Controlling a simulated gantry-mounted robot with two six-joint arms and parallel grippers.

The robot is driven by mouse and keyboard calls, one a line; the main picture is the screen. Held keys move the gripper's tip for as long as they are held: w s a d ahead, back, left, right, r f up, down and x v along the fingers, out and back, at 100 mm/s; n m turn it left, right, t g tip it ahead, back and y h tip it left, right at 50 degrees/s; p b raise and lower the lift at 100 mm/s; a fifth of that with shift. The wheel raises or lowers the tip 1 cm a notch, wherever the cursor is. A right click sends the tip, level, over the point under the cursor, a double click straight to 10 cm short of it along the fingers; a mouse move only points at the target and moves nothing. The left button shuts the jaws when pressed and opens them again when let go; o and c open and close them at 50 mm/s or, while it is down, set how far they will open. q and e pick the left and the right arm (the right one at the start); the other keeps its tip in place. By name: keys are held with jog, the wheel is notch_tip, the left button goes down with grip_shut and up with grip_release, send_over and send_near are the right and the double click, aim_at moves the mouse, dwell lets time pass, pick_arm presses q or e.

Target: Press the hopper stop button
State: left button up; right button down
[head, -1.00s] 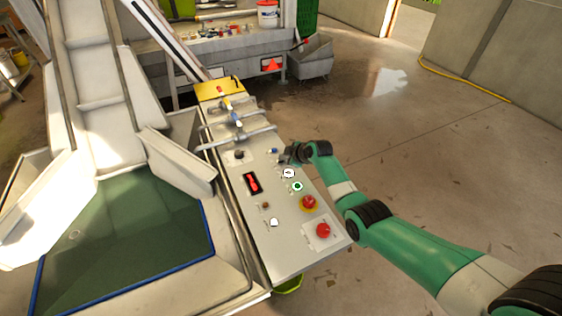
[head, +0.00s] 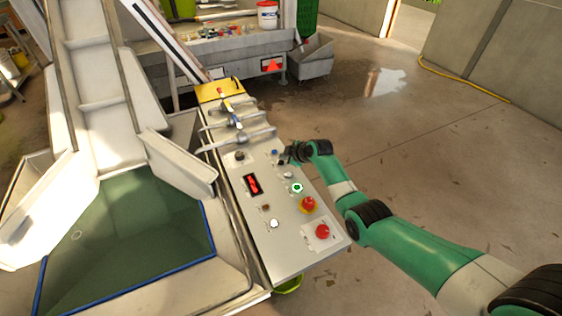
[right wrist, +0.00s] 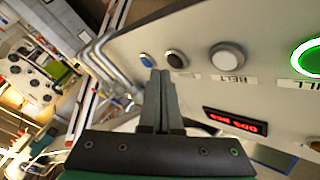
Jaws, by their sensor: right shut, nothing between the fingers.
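The control panel (head: 290,240) carries several buttons; no hopper label is readable, so I cannot tell which one is the hopper stop. In the right wrist view, a blue button (right wrist: 146,59), a black button (right wrist: 177,59) and a grey-white button (right wrist: 227,57) with a "BELT" label sit in a row. A green-ringed button (right wrist: 306,58) is at the right edge. My right gripper (head: 284,157) is shut and empty at the panel's right edge. Its tips (right wrist: 160,74) appear just below the blue and black buttons; contact cannot be told. My left gripper is not in view.
A red display (head: 253,184) and levers (head: 240,122) are on the panel. The green-floored hopper (head: 130,250) lies left. Open floor (head: 440,170) lies right.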

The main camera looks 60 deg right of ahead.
jog(key=shift+r, duration=0.1)
notch_tip(320, 180, up, 5)
jog(key=p, duration=0.4)
jog(key=shift+p, duration=0.3)
dwell(0.4)
